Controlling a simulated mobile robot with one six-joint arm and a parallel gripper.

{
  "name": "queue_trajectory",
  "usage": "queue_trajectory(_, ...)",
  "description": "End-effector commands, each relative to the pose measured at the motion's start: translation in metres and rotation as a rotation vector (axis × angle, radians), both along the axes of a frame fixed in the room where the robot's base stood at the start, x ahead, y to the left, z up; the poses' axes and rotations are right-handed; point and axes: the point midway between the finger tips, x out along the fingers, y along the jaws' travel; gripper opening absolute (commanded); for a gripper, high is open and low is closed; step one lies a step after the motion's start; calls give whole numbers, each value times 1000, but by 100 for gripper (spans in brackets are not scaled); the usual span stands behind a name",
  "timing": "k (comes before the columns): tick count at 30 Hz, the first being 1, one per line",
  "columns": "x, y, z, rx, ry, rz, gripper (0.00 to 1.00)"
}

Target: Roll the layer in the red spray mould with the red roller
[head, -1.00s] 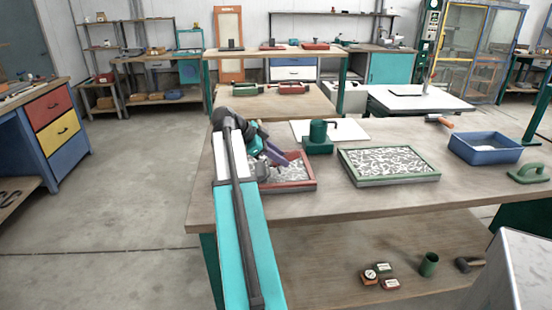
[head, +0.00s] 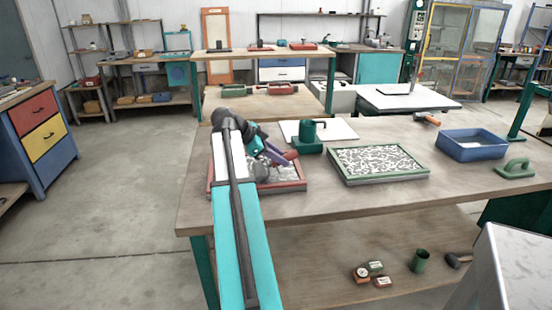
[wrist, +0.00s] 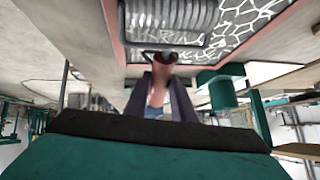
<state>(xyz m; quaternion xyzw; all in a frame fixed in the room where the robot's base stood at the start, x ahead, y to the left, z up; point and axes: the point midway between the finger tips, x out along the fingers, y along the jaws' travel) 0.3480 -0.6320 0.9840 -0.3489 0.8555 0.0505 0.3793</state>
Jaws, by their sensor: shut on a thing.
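The red spray mould (head: 292,187) lies on the near workbench, left of centre, partly covered by my arm. My gripper (head: 277,152) has purple fingers and is shut on the handle of the red roller (head: 291,154). The handle shows between the fingers in the wrist view (wrist: 158,85). A grey ribbed cylinder (wrist: 170,14), apparently the roller's head, is over the layer inside the mould. I cannot tell whether it touches the layer.
Right of the mould are a green pot (head: 308,138), a green-framed mould (head: 380,179) with patterned layer, a blue tray (head: 478,154) and a green hand tool (head: 515,169). A white board (head: 335,131) lies behind. The bench's front strip is clear.

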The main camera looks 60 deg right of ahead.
Motion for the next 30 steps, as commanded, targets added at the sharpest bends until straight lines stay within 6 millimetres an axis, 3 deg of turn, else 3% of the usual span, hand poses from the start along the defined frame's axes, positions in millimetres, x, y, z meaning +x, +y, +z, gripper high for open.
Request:
queue_trajectory(10,-18,-12,-1,0,1,-2,0)
queue_trajectory(30,-29,-20,-1,1,1,-1,0)
